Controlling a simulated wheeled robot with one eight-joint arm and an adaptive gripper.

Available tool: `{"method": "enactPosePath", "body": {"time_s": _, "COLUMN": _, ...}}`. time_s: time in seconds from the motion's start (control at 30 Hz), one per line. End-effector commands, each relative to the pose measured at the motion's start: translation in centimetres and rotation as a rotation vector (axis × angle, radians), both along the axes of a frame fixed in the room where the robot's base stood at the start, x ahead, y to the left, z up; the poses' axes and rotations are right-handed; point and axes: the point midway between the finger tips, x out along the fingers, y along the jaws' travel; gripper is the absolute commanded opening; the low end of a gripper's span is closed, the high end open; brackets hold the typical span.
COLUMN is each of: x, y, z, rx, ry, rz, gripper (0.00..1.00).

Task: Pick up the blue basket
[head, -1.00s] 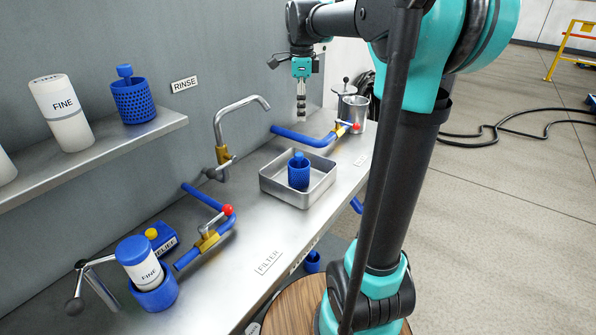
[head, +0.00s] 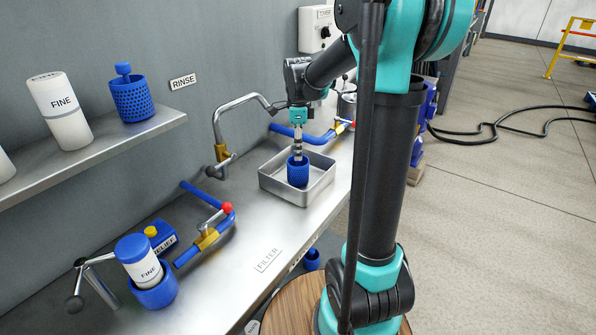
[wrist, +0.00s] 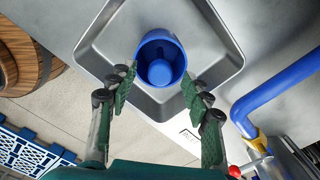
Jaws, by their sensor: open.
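A blue perforated basket (head: 297,173) stands upright in a square metal tray (head: 322,187) on the counter. In the wrist view the basket (wrist: 150,50) shows from above, with a round blue knob in its middle. My gripper (head: 298,156) is directly over the basket in the head view. In the wrist view my gripper (wrist: 158,88) is open, with one green finger on each side of the basket's near edge. I cannot tell whether the fingers touch it. A second blue basket (head: 132,103) stands on the wall shelf at the left.
The tray wall (wrist: 222,35) rises around the basket. A metal faucet (head: 222,125) stands left of the tray. A blue pipe (head: 310,136) runs behind it, and shows at the right in the wrist view. A blue-capped canister (head: 140,262) stands at front left.

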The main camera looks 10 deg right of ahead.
Motion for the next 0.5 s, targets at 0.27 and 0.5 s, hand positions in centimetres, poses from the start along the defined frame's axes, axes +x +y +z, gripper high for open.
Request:
{"method": "enactPosePath", "body": {"time_s": 0.27, "x": 0.0, "y": 0.0, "z": -2.1, "rx": 0.0, "ry": 0.0, "rz": 0.0, "gripper": 0.49}}
{"method": "enactPosePath", "body": {"time_s": 0.5, "x": 0.0, "y": 0.0, "z": -2.1, "rx": 0.0, "ry": 0.0, "rz": 0.0, "gripper": 0.41}}
